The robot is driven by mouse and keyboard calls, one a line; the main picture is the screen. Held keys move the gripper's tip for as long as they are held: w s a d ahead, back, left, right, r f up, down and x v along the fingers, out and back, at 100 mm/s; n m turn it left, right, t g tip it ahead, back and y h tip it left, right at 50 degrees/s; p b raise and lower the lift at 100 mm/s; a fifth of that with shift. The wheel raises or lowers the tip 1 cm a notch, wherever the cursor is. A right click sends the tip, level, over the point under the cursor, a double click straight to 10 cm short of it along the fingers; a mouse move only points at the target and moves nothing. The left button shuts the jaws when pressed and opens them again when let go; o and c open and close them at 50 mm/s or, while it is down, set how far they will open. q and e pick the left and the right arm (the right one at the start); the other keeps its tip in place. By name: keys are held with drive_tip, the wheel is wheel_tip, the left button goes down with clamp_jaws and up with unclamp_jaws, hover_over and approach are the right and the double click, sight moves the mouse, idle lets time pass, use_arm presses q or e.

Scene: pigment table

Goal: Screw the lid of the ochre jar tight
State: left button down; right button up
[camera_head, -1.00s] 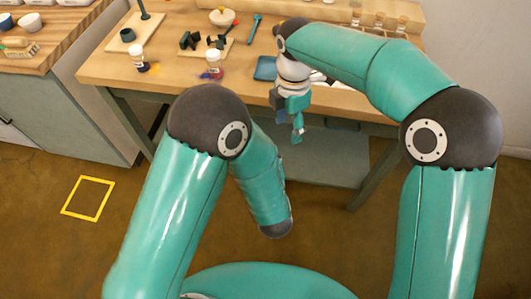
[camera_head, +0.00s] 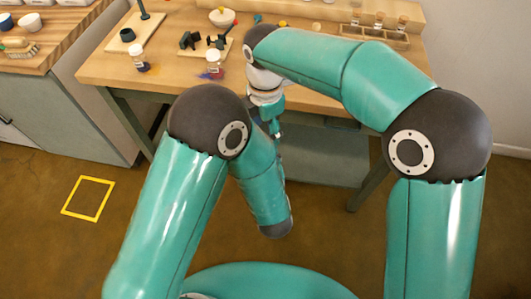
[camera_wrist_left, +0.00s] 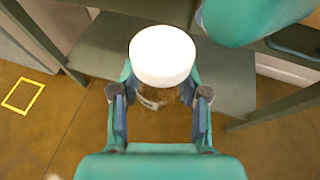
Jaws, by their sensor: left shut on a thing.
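In the left wrist view, the ochre jar (camera_wrist_left: 160,97) is a clear jar with brownish contents, upright between my left gripper's fingers (camera_wrist_left: 160,118). Its white lid (camera_wrist_left: 162,55) sits on top. How tight the lid is cannot be told. My left gripper is shut on the jar's body, in front of the table; in the head view my own arm hides both. My right gripper (camera_head: 274,127) points down in the head view, in front of the table edge, partly behind my left arm. Its fingers are too small to tell open from shut. I see nothing clearly in it.
The wooden table (camera_head: 180,80) holds two white-lidded jars, one with dark blue contents (camera_head: 139,60) and one by spilled pigment (camera_head: 214,62). A bowl (camera_head: 222,17) and a rack of vials (camera_head: 379,28) stand further back. Yellow tape (camera_head: 88,199) marks the floor at left.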

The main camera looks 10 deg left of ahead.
drive_tip(key=shift+f, duration=2.75)
clamp_jaws()
drive_tip(key=m, duration=0.6)
drive_tip(key=shift+m, duration=0.3)
drive_tip(key=m, duration=0.6)
drive_tip(key=shift+m, duration=0.3)
drive_tip(key=m, duration=1.2)
drive_tip(key=shift+a+m, duration=0.1)
drive_tip(key=shift+m, duration=0.2)
drive_tip(key=shift+o, duration=0.3)
unclamp_jaws()
